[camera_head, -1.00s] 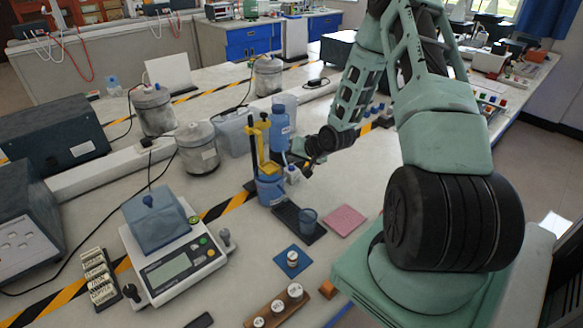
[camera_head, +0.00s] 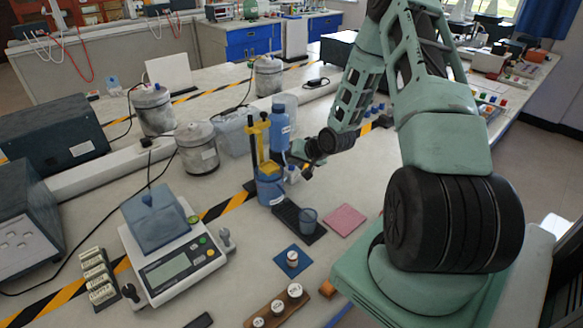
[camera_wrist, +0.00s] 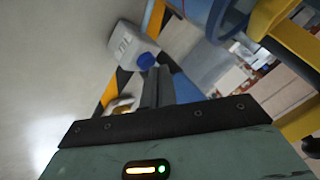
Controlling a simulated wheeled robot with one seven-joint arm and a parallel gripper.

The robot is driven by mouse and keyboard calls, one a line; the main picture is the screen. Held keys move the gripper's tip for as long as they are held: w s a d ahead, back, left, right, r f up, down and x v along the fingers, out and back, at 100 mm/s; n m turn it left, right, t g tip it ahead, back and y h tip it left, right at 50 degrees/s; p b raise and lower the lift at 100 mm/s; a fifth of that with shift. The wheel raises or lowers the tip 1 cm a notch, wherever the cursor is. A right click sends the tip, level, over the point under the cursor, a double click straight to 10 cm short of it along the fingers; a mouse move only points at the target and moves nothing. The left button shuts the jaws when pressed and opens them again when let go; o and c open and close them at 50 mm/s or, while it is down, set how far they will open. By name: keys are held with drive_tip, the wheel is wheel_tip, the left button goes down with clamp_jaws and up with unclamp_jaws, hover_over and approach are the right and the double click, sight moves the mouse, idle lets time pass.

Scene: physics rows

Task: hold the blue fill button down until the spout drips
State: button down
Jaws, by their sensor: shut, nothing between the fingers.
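In the wrist view a round blue cap or button (camera_wrist: 146,61) sits on a small white labelled body (camera_wrist: 128,43). My gripper (camera_wrist: 158,74) is shut and empty, its tips right beside the blue round part. I cannot tell whether they touch or press it. In the head view my gripper (camera_head: 307,172) is beside the small white body (camera_head: 292,174), next to the blue apparatus with a yellow frame (camera_head: 269,187). A clear beaker (camera_head: 308,218) stands on a dark tray (camera_head: 290,214) in front. I cannot make out the spout's tip or any drip.
A blue bottle (camera_head: 280,128) stands just behind the apparatus. A pink pad (camera_head: 344,219) lies right of the tray. A blue mat with a small jar (camera_head: 292,258), a wooden rack (camera_head: 276,308) and a balance (camera_head: 172,262) are nearer the front. Bare bench lies between them.

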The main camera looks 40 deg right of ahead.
drive_tip(key=shift+f+b, duration=0.35)
drive_tip(key=shift+f, duration=0.15)
idle(0.4)
drive_tip(key=shift+r, duration=0.15)
idle(3.0)
drive_tip(key=shift+r+p, duration=0.8)
wheel_tip(320, 180, up, 5)
drive_tip(key=p, duration=0.4)
idle(0.5)
